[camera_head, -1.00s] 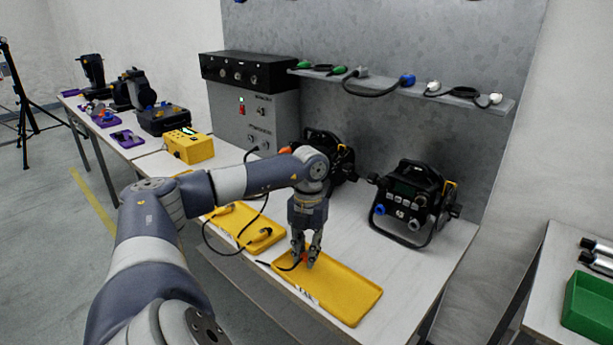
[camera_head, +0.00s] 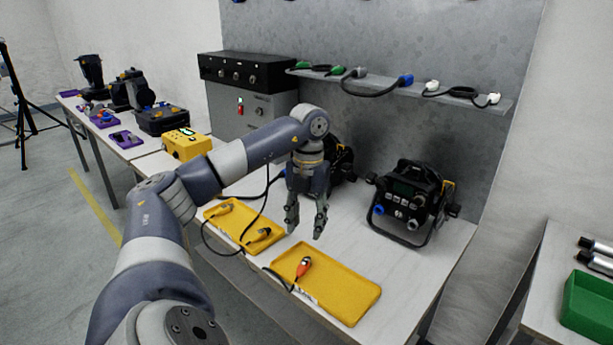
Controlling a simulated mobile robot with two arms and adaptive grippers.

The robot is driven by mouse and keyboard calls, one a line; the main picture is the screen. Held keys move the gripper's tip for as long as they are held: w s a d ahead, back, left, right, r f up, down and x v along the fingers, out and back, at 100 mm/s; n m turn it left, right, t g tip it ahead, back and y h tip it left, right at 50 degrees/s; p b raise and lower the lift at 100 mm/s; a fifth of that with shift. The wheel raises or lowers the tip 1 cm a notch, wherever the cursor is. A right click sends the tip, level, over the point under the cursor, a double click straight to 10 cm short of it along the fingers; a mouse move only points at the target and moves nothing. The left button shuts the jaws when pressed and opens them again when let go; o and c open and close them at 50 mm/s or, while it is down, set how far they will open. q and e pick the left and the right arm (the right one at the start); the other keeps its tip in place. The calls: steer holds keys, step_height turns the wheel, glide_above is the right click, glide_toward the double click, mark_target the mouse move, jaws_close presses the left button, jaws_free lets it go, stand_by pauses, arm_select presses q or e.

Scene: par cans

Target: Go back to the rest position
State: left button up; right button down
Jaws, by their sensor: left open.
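My left gripper (camera_head: 305,226) is open and empty. It hangs fingers down above the white table, just behind the front yellow tray (camera_head: 345,296). An orange-and-black cable connector (camera_head: 304,266) lies at the left end of that tray, apart from the fingers. Its black cable runs off over the tray's left edge. A second yellow tray (camera_head: 230,217) to the left holds dark connectors, with a cable looping over its front. My right gripper is not in view.
A black par can (camera_head: 407,203) stands right on the table; another is partly hidden behind my left wrist. A yellow box (camera_head: 187,144) stands at left. A wall shelf (camera_head: 450,93) holds cables. A grey cabinet (camera_head: 246,113) stands behind. A green bin (camera_head: 590,304) sits at far right.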

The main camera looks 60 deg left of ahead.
arm_select(q)
step_height(320, 180, up, 3)
steer(key=shift+w+f, duration=0.1)
stand_by(0.3)
